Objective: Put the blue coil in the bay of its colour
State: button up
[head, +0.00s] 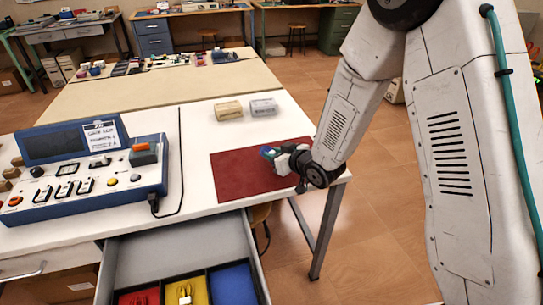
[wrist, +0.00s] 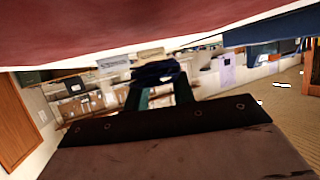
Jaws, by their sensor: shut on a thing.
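The blue coil (head: 267,152) is between the fingertips of my gripper (head: 275,154), over the red mat (head: 232,173) on the white table. In the wrist view the coil (wrist: 155,70) is a dark blue bundle at the ends of my gripper's fingers (wrist: 157,84). My gripper is shut on it. I cannot tell whether the coil touches the mat. The open drawer (head: 252,238) below the table edge has a red bay (head: 123,299), a yellow bay (head: 201,284) and an empty-looking blue bay (head: 233,286). Small things lie in the red and yellow bays.
A blue control console (head: 90,175) with a cable stands on the table's left. White table top between console and mat is clear.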

jog(key=shift+w+a, duration=0.15)
jog(key=shift+w, duration=0.1)
jog(key=f, duration=0.3)
jog(key=shift+w+f, duration=0.1)
jog(key=shift+w, duration=0.3)
jog(key=shift+a+f, duration=0.1)
jog(key=shift+f, duration=0.1)
jog(key=shift+f, duration=0.15)
jog(key=o, duration=1)
